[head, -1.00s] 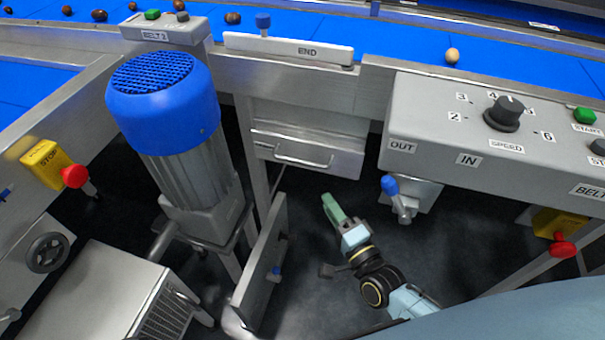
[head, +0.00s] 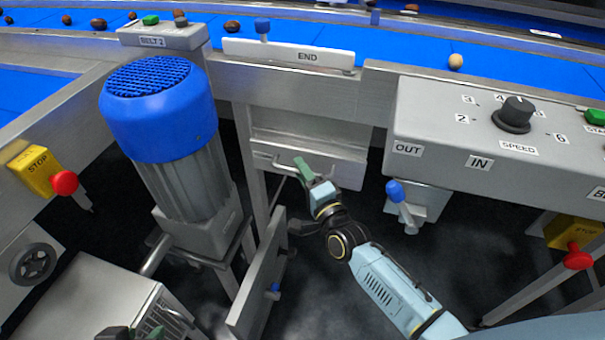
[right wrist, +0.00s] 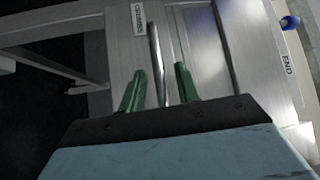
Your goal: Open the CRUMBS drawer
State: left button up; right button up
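The CRUMBS drawer (head: 345,172) is a grey metal front under the END panel, with a bar handle (head: 262,157). In the right wrist view its CRUMBS label (right wrist: 138,19) and handle bar (right wrist: 157,62) show. The drawer looks closed. My right gripper (head: 301,168) is at the handle; in the right wrist view its green fingers (right wrist: 159,70) are apart, with the bar between them and a gap on each side. My left gripper (head: 140,333) shows only in part at the bottom left edge, so its opening cannot be judged.
A blue-topped motor (head: 165,120) stands left of the drawer. A hinged grey panel (head: 258,285) sticks out below it. A blue-knobbed lever (head: 398,195) and the SPEED control box (head: 440,125) are to the right. Dark floor lies below.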

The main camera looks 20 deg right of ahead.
pick_arm(q)
jog(key=shift+w+d+r, duration=0.1)
jog(key=shift+w, duration=0.05)
pick_arm(e)
jog(key=shift+w, duration=0.1)
grip_shut()
